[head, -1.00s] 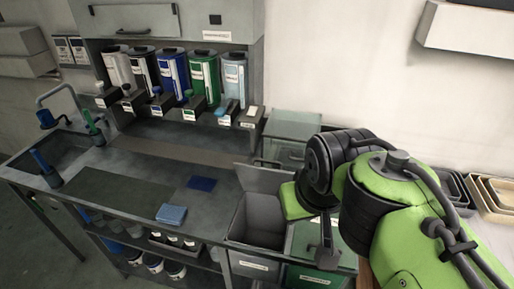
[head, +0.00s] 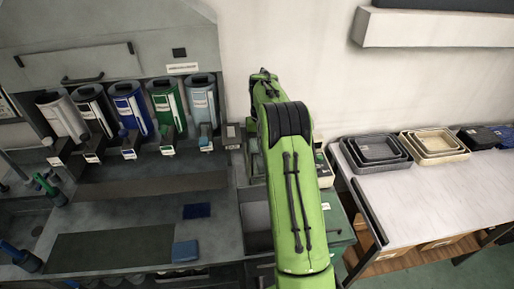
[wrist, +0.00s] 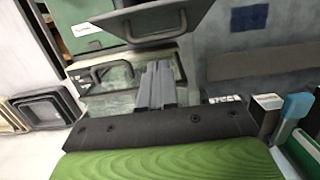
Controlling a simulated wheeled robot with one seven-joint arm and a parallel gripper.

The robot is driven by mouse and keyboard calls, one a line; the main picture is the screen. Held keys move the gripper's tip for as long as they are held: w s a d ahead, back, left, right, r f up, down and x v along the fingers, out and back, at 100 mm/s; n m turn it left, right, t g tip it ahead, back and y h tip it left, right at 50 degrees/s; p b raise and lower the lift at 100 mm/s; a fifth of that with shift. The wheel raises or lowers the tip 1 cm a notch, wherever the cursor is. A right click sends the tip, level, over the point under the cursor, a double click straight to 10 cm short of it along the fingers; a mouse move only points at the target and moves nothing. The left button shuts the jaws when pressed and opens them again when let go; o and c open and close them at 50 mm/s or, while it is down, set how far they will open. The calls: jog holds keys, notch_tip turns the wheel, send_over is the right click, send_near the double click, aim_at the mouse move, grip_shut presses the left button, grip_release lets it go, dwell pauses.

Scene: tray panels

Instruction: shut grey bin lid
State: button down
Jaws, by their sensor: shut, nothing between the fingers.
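The grey bin's lid (wrist: 152,22) is a dark grey panel with a bar handle, at the top of the wrist view. It stands raised, tilted up from the bin. In the head view, only a strip of the grey bin (head: 257,242) shows left of my green arm. My gripper (wrist: 157,68) is shut and empty, with its fingers pointing towards the lid from its back side. A gap appears to remain between fingertips and lid. In the head view, my arm hides the gripper. The green bin (wrist: 90,28) is beside the lid and looks closed.
A pale translucent box (wrist: 112,78) with handles lies under my fingers. Upright dispensers (head: 130,108) line the bench's back left. A blue cloth (head: 186,251) and a blue mat (head: 197,211) lie on the bench. Nested trays (head: 377,150) stand on the right table, whose front is clear.

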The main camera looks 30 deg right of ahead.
aim_at(263, 188)
jog(key=f, duration=0.7)
jog(key=shift+s+a+f, duration=0.1)
jog(key=shift+s+a, duration=0.2)
jog(key=shift+a, duration=0.1)
jog(key=shift+f, duration=0.1)
